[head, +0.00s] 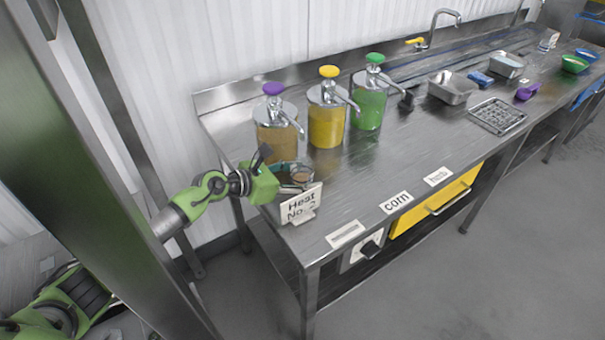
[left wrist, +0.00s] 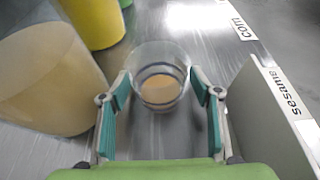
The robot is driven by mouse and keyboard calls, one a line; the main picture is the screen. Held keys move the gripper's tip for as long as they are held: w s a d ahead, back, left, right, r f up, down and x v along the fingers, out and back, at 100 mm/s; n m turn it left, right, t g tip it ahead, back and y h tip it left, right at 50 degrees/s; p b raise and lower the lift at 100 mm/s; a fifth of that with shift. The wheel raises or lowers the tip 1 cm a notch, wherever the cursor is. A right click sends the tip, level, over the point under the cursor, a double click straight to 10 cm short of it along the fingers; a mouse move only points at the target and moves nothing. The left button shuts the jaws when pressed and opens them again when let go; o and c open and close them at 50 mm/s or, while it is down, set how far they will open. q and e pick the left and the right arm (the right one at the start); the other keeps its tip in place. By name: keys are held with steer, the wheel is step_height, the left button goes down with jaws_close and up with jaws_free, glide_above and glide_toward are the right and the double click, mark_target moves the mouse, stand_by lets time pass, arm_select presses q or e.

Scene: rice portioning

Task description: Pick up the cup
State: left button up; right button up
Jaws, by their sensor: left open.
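A clear cup (left wrist: 160,82) with something tan showing in its bottom stands on the steel counter in the left wrist view. It also shows in the head view (head: 301,174), partly hidden behind the sign and gripper. My left gripper (left wrist: 163,88) is open, with one teal-padded finger on each side of the cup. A gap seems to show between the pads and the cup, so I cannot tell of any contact. In the head view, my green left gripper (head: 284,180) reaches over the counter's left end. My right gripper is not in view.
Pump dispensers with purple (head: 275,125), yellow (head: 326,125) and green (head: 369,105) tops stand behind the cup. A steel tray (head: 452,88) and a rack (head: 497,116) lie right. The counter's middle is clear.

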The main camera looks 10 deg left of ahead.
arm_select(q)
steer(key=c, duration=1.4)
steer(key=shift+o, duration=0.2)
steer(key=shift+r, duration=0.25)
